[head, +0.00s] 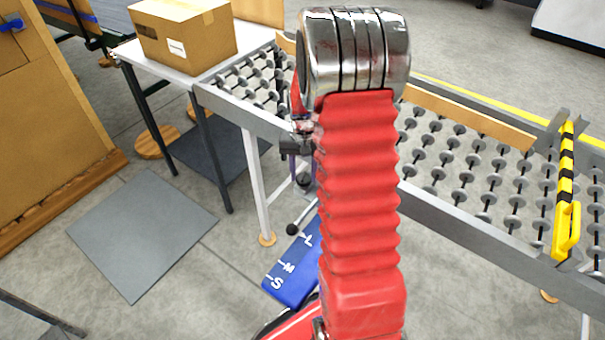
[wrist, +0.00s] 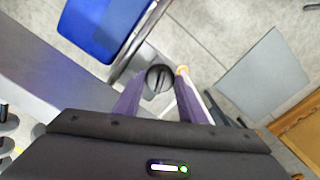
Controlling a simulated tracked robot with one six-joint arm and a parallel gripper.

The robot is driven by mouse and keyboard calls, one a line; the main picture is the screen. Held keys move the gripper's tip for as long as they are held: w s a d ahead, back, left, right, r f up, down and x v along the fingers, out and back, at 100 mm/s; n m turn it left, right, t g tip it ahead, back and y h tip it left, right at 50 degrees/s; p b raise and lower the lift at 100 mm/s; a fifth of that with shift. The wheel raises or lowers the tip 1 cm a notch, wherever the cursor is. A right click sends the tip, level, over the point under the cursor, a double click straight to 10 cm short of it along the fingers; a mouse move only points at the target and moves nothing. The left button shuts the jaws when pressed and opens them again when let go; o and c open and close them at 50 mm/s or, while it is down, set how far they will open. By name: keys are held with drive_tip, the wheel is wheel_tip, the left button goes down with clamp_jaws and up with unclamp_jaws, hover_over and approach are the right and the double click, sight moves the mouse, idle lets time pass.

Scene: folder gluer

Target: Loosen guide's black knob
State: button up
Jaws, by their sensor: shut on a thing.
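The black knob (wrist: 160,77) is round with a pale slot across its face, and it sits between my gripper's two purple fingers. My gripper (wrist: 156,84) is shut on it. In the head view the knob (head: 304,181) shows small at the tips of my gripper (head: 300,172), beside the roller table's edge. My red arm hides part of that area. The guide's blue plate (head: 287,278), marked S, M and L, lies below the knob; the same blue plate shows at the top left of the wrist view (wrist: 98,28).
A roller table (head: 462,226) runs behind my arm, with a yellow-black handle (head: 566,205) at right. A lever with a black ball (head: 292,229) sticks out near the plate. A cardboard box (head: 180,45) stands on the white table. Floor is open around the grey mat (head: 140,232).

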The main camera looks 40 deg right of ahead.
sight(304, 176)
drive_tip(key=shift+s+f, duration=0.2)
drive_tip(key=shift+s, duration=0.05)
idle(0.4)
drive_tip(key=o, duration=1)
drive_tip(key=shift+w+r, duration=0.1)
drive_tip(key=shift+w, duration=0.05)
drive_tip(key=shift+o, duration=0.2)
drive_tip(key=shift+r, duration=0.1)
wheel_tip(304, 176, up, 14)
drive_tip(key=shift+f, duration=0.2)
